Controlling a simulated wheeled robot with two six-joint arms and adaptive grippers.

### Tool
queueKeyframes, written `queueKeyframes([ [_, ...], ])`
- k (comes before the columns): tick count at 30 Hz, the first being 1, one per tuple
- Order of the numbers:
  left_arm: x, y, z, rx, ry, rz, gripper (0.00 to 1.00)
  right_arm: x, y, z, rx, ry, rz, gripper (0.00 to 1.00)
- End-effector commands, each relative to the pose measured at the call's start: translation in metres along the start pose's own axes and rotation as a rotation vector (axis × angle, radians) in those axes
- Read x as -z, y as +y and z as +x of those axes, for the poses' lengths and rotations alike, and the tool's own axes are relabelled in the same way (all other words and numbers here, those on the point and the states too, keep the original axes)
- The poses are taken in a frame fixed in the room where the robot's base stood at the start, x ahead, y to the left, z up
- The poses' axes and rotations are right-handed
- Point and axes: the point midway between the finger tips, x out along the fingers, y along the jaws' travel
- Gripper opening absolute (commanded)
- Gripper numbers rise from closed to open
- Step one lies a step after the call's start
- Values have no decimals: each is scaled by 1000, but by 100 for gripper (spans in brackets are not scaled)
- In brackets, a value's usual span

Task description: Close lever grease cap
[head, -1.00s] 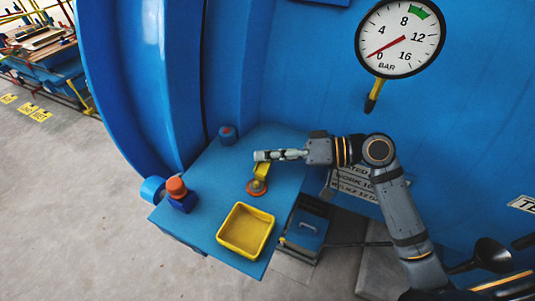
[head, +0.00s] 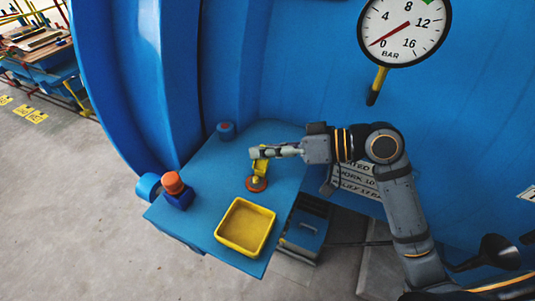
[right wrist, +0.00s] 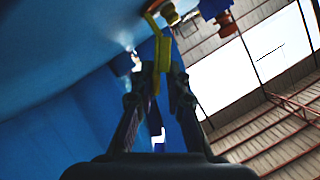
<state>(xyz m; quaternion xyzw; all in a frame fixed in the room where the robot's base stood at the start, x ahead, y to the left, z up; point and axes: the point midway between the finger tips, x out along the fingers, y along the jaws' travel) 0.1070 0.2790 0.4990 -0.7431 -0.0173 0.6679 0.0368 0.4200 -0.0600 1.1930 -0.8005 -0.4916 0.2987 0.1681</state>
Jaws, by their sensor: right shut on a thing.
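A yellow lever (head: 260,166) rises from a round orange base (head: 256,184) on the blue shelf. It stands up from the base with its top at my right gripper (head: 263,153). My right gripper is shut on the upper part of this lever, coming in from the right. In the right wrist view the yellow lever (right wrist: 162,58) runs between the fingers (right wrist: 160,82), and its mount (right wrist: 169,13) shows beyond. The fingers hide part of the lever's top. My left gripper is not in view.
The blue shelf (head: 215,180) also bears a yellow tray (head: 245,227), an orange-topped blue fitting (head: 173,184) and a small blue knob (head: 226,130). The vessel wall (head: 300,80) with a pressure gauge (head: 404,30) stands behind. Open floor (head: 70,200) lies at left.

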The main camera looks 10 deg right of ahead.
Motion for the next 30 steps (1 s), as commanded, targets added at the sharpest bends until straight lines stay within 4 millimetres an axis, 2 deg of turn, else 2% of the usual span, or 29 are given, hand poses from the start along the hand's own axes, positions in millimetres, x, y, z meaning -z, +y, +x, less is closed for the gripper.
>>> queueKeyframes([
  [3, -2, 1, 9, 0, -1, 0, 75, -3, 0, 1, -37, -2, -75, 0],
  [13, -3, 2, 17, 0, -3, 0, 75, -2, -8, 1, -99, -2, -225, 0],
  [30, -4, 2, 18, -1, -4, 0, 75, 0, -11, 0, -119, 0, -270, 0],
])
